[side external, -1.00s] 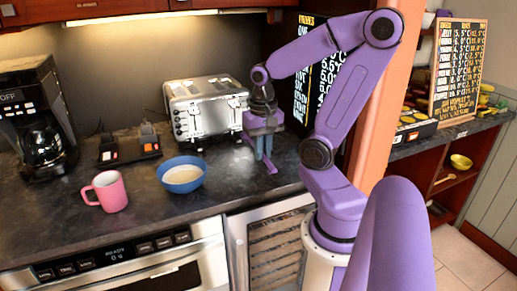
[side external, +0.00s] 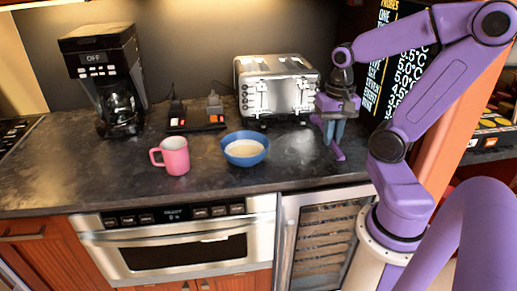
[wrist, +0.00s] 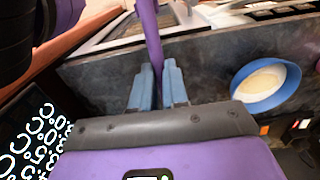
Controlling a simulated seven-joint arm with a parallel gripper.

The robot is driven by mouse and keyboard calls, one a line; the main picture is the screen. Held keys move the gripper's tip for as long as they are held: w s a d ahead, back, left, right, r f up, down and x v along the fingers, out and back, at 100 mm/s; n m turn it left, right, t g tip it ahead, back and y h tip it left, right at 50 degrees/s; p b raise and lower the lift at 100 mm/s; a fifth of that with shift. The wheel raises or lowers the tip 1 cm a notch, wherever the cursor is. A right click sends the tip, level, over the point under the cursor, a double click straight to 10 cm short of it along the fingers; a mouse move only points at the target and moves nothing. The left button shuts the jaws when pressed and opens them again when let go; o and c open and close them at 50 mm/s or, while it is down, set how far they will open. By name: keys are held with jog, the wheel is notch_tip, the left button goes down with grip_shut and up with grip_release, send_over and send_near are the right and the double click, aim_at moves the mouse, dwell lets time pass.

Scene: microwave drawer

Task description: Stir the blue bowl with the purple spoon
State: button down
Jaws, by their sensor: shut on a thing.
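The blue bowl (side external: 246,160) stands upright on the dark counter, with pale contents inside. It also shows at the right of the wrist view (wrist: 290,86). The purple spoon (wrist: 149,32) is between the two blue fingers of my gripper (wrist: 157,80) and extends away past the fingertips. In the side view, my gripper (side external: 335,134) is to the right of the bowl, pointing down near the toaster's right side. The lower end of the spoon (side external: 337,153) shows just below the fingers, apart from the bowl. Whether it touches the counter is hard to tell.
A silver toaster (side external: 277,86) stands behind the bowl. A pink mug (side external: 174,157) is left of the bowl, with a coffee maker (side external: 112,80) at the back left. The counter between gripper and bowl (side external: 298,150) is clear. A menu board (side external: 390,60) stands behind my arm.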

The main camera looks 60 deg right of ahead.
jog(key=w+a+r+m+t+y, duration=0.1)
jog(key=w+a+r+m+y, duration=0.25)
jog(key=w, duration=0.55)
jog(key=w+a+r+m+t+y, duration=0.1)
jog(key=w+a+r+m+y, duration=0.25)
jog(key=w, duration=0.45)
jog(key=w+a+r+m+t+y, duration=0.1)
jog(key=w+a+r+m+y, duration=0.15)
jog(key=w+m+y, duration=0.45)
notch_tip(320, 180, down, 10)
jog(key=w+n+h, duration=0.2)
jog(key=shift+w+d+t, duration=0.15)
jog(key=shift+d+t, duration=0.1)
jog(key=shift+t, duration=0.05)
jog(key=shift+f, duration=0.15)
dwell(0.4)
